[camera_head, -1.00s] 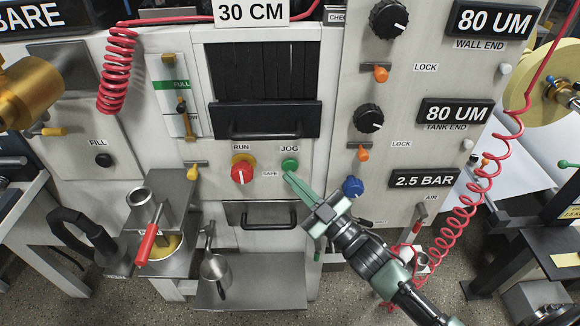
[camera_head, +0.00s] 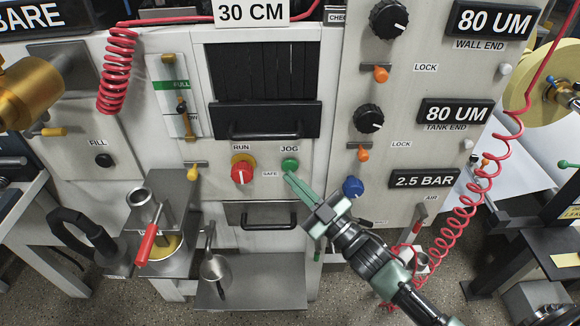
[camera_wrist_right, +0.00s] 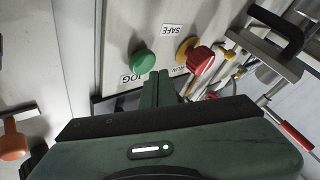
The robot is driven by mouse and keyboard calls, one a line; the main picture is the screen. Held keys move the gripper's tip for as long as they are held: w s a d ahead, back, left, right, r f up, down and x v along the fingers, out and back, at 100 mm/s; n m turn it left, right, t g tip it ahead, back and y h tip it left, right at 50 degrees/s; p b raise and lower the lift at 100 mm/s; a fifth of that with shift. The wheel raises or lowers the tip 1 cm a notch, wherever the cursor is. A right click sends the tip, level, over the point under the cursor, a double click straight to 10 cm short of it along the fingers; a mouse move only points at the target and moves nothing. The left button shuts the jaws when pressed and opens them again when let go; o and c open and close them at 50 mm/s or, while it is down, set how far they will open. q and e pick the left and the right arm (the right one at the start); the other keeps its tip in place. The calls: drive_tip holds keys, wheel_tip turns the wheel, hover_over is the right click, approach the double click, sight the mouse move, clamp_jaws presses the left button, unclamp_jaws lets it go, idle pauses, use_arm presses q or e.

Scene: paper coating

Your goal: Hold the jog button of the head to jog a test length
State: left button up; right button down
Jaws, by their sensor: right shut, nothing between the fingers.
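The green jog button (camera_head: 290,165) sits on the pale panel under the JOG label (camera_head: 290,149). My right gripper (camera_head: 287,176) is shut and empty, its green fingertips just below the button in the head view. In the right wrist view, the fingertips (camera_wrist_right: 158,75) lie close beside the green button (camera_wrist_right: 143,61). I cannot tell whether they touch it. The button's face shows in both views. My left gripper is not in view.
A red knob on a yellow base (camera_head: 242,173), labelled RUN, is left of the button. A blue knob (camera_head: 353,187) is right of my gripper. A black handle (camera_head: 265,121) juts out above, and a drawer handle (camera_head: 270,221) below. A coiled red hose (camera_head: 460,240) hangs at right.

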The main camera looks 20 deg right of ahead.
idle(0.7)
drive_tip(key=shift+w+d, duration=0.15)
drive_tip(key=shift+w, duration=0.3)
drive_tip(key=shift+w+d, duration=0.15)
drive_tip(key=shift+w, duration=0.3)
idle(3.0)
idle(1.6)
drive_tip(key=shift+s+a+p, duration=0.3)
drive_tip(key=shift+s+p, duration=0.05)
drive_tip(key=shift+s, duration=0.55)
drive_tip(key=shift+s+a+p, duration=0.2)
drive_tip(key=shift+s+p, duration=0.1)
drive_tip(key=shift+s, duration=0.5)
drive_tip(key=shift+s+a+p, duration=0.25)
drive_tip(key=shift+s+p, duration=0.1)
drive_tip(key=shift+s, duration=0.45)
drive_tip(key=shift+s+a+p, duration=0.2)
drive_tip(key=shift+s+p, duration=0.1)
drive_tip(key=shift+s, duration=0.5)
